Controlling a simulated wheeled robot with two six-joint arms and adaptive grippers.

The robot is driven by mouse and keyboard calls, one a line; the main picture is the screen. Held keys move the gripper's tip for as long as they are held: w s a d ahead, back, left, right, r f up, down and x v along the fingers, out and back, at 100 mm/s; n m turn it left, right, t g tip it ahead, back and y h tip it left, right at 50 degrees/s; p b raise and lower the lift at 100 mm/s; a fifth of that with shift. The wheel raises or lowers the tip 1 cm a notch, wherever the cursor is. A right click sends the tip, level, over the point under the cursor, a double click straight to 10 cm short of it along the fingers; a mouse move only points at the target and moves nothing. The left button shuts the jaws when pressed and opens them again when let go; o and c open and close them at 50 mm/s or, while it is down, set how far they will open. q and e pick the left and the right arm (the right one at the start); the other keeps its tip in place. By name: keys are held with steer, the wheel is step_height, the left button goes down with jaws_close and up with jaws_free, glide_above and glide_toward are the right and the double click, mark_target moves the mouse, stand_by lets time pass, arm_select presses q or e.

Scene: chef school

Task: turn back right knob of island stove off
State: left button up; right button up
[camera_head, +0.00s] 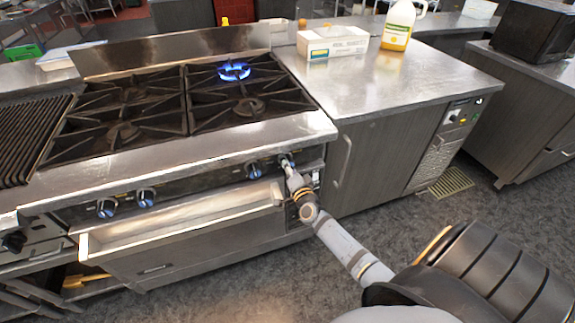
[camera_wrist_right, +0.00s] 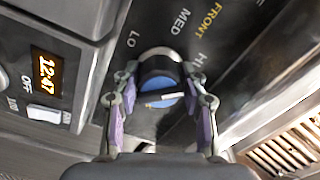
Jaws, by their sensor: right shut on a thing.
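The stove (camera_head: 290,125) stands at left with a row of blue-faced knobs along its front. A blue flame (camera_head: 234,71) burns on its back right burner. My right gripper (camera_head: 287,164) is at the rightmost knob. In the right wrist view my right gripper (camera_wrist_right: 160,82) is shut on this black knob (camera_wrist_right: 160,66), one finger on each side. The knob's blue face carries a white mark. LO, MED, HI and a yellow FRONT are printed around it. My left gripper is not in view.
An open drawer-like tray (camera_head: 180,217) juts out below the knobs. A steel counter (camera_head: 400,90) right of the stove holds a white box (camera_head: 333,42) and a yellow jug (camera_head: 398,28). A lit clock display (camera_wrist_right: 50,78) is beside the knob. The floor in front is clear.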

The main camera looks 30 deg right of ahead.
steer(key=m, duration=0.4)
steer(key=shift+m, duration=0.3)
steer(key=shift+m+b, duration=0.5)
steer(key=shift+m, duration=1.4)
steer(key=o, duration=1.2)
steer(key=shift+c, duration=0.2)
steer(key=shift+s, duration=0.1)
steer(key=shift+s+a, duration=0.15)
steer(key=shift+s, duration=0.2)
steer(key=v, duration=1.1)
